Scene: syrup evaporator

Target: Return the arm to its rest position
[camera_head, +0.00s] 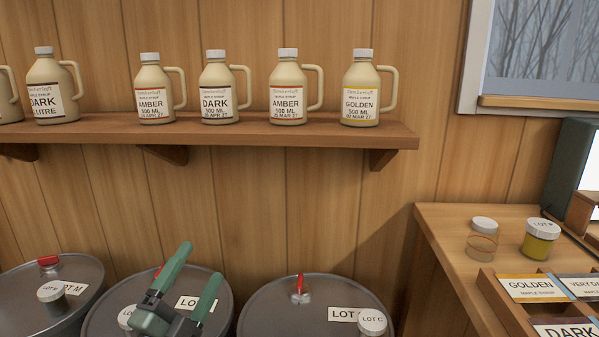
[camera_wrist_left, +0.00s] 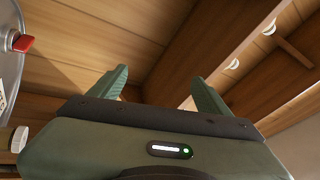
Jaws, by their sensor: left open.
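My left gripper (camera_head: 190,284) is at the bottom of the head view, in front of the middle drum. Its two green fingers are spread and point up, with nothing between them. In the left wrist view its fingers (camera_wrist_left: 160,88) also stand apart and empty, with the wooden wall and the underside of the shelf beyond. My right gripper is in neither view.
A wooden shelf (camera_head: 260,139) holds several labelled syrup jugs, including the golden jug (camera_head: 360,92). Lidded drums (camera_head: 262,318) stand below, with small jars on them. A table (camera_head: 447,236) at right carries a yellow jar (camera_head: 540,243) and a label tray (camera_head: 506,309).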

